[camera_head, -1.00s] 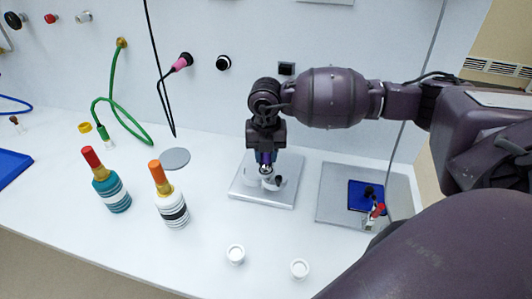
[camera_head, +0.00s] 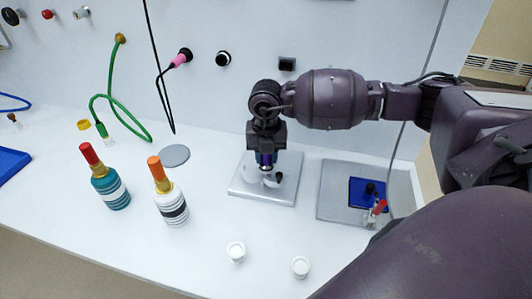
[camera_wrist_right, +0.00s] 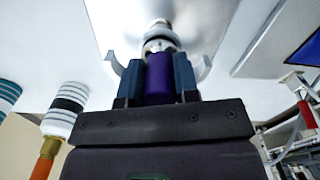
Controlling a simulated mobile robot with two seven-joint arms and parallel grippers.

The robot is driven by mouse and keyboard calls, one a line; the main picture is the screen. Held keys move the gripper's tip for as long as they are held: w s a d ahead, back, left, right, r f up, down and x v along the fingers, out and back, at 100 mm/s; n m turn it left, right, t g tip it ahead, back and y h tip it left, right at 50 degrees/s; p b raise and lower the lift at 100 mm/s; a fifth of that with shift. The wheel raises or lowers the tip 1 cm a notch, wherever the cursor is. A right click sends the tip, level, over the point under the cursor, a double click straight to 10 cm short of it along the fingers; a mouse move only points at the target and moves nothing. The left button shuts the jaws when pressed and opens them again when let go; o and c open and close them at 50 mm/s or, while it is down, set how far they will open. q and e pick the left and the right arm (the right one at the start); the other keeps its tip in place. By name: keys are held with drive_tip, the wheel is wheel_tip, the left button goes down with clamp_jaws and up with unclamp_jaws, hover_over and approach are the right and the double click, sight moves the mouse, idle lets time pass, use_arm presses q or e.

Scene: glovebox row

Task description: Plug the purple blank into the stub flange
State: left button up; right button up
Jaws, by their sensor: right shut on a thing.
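My right gripper (camera_head: 266,166) points down over the grey plate (camera_head: 245,188) in the head view. It is shut on the purple blank (camera_wrist_right: 158,80), which sits between its two blue-grey fingers in the right wrist view. The white stub flange (camera_wrist_right: 160,42) is directly ahead of the blank there, with curved white clamp-like arms on both sides. In the head view the flange is largely hidden below the fingers. The blank's tip is close to the flange; I cannot tell whether they touch. My left gripper is not in view.
Two banded bottles, teal (camera_head: 112,190) and white (camera_head: 172,206), stand to the left. Two small white cups (camera_head: 236,252) (camera_head: 300,267) are in front. A grey mat (camera_head: 332,200) with a blue square (camera_head: 362,188) lies to the right. A grey disc (camera_head: 174,155) lies behind the bottles.

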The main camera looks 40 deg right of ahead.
drive_tip(key=shift+f, duration=0.2)
drive_tip(key=shift+f, duration=0.25)
drive_tip(key=o, duration=1.1)
wheel_tip(320, 180, up, 11)
drive_tip(key=shift+f, duration=0.1)
drive_tip(key=shift+s+a, duration=0.1)
